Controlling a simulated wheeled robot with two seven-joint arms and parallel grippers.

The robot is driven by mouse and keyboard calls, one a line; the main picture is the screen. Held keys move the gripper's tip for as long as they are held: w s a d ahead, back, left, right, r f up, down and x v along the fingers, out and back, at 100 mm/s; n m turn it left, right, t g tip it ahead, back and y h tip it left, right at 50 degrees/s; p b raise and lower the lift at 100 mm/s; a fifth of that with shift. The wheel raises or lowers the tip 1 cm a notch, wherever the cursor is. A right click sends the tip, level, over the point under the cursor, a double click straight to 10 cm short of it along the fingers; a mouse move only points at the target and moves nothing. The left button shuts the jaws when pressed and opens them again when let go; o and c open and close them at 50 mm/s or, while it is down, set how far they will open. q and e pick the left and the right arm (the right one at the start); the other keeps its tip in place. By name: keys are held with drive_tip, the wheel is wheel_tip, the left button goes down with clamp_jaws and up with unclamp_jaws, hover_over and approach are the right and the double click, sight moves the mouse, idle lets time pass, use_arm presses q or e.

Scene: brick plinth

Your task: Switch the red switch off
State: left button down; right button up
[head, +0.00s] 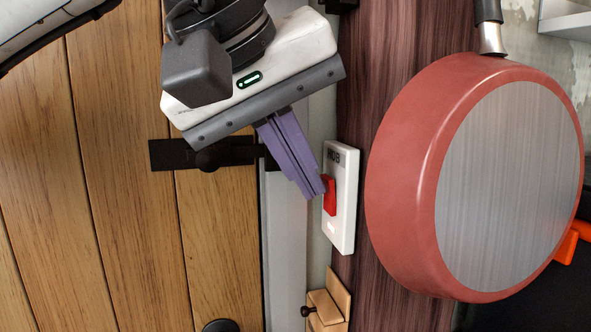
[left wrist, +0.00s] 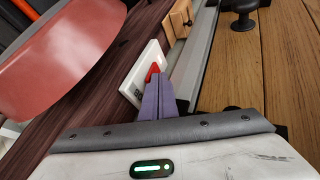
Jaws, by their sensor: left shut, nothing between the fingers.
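The red switch (head: 330,196) is a rocker on a white plate (head: 345,225) with dark lettering, fixed to a dark wood panel. My left gripper (head: 322,192) has its purple fingers shut together, and their tips are at the red switch, seemingly touching it or very close. In the left wrist view the red switch (left wrist: 152,72) shows just beyond the fingertips (left wrist: 158,82), on the white plate (left wrist: 146,75). The fingers hide part of the switch, and I cannot tell which way it is tipped. My right gripper is not in view.
A large red pan (head: 400,180) hangs right of the plate, close to it. A wooden plank door (head: 110,150) with a black latch (head: 205,155) is at the left. A small wooden block with a knob (head: 328,308) sits below the plate.

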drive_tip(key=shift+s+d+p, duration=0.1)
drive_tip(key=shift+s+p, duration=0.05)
drive_tip(key=shift+p, duration=0.15)
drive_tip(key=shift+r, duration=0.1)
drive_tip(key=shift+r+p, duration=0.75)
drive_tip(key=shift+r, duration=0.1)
